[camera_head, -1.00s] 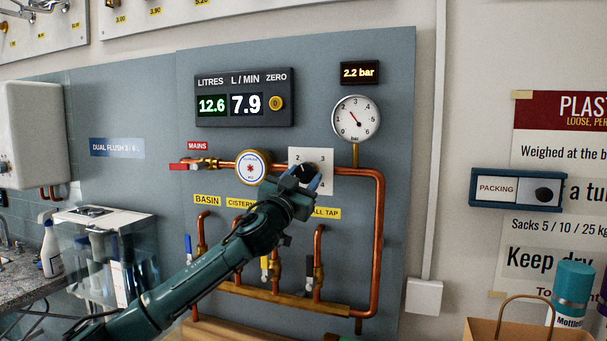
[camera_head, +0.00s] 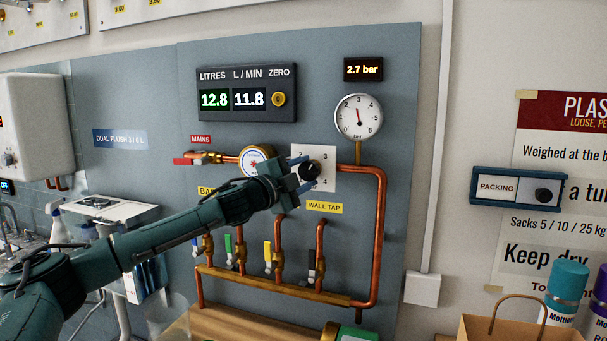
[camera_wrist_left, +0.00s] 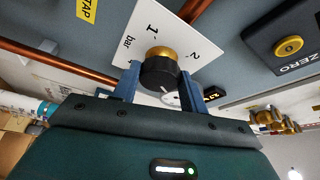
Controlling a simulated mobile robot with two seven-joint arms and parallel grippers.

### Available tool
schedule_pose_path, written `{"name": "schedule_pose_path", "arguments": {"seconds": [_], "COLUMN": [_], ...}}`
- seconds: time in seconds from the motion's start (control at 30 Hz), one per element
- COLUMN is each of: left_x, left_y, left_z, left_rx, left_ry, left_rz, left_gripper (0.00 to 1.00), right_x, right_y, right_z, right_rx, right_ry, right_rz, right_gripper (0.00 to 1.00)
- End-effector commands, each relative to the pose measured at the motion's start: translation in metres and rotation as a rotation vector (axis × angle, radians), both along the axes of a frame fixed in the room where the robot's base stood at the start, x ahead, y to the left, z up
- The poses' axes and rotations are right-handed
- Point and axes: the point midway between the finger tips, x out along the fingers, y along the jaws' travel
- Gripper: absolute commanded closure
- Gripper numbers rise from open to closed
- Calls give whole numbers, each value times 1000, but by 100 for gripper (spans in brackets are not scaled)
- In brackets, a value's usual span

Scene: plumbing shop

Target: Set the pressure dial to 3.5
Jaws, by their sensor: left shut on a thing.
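The pressure dial (camera_head: 309,171) is a black knob on a white numbered plate (camera_head: 325,154). My left gripper (camera_head: 304,174) is at the dial, with one finger on each side of it. In the left wrist view the dial (camera_wrist_left: 160,75) has a black front and a brass collar, and the blue fingers of my left gripper (camera_wrist_left: 157,82) close on its sides. The bar display (camera_head: 363,69) reads 2.7 bar. The round gauge (camera_head: 358,116) beneath it has its needle near 3. My right gripper is not in view.
Copper pipes (camera_head: 379,240) run around the plate and down the grey panel. The litre meter (camera_head: 246,95) shows 12.8 and 11.8. Several valves with coloured levers stand below my left arm. A paper bag (camera_head: 500,328) and a packing sign (camera_head: 497,187) are at the right.

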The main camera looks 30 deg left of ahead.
Motion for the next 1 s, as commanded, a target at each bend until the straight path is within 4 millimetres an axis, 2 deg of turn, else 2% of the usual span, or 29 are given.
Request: {"name": "schedule_pose_path", "arguments": {"seconds": [0.03, 0.23, 1.0], "left_x": [-1, -1, 0], "left_y": [2, 2, -1], "left_z": [6, 7, 8], "left_rx": [40, 209, 831], "left_ry": [1, 43, 200], "left_rz": [3, 4, 0], "left_gripper": [80, 80, 80], "right_x": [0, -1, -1], "right_y": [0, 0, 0], "right_z": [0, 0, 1], "right_rx": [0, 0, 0], "right_ry": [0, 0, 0], "right_rz": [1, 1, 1], "right_gripper": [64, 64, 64]}}
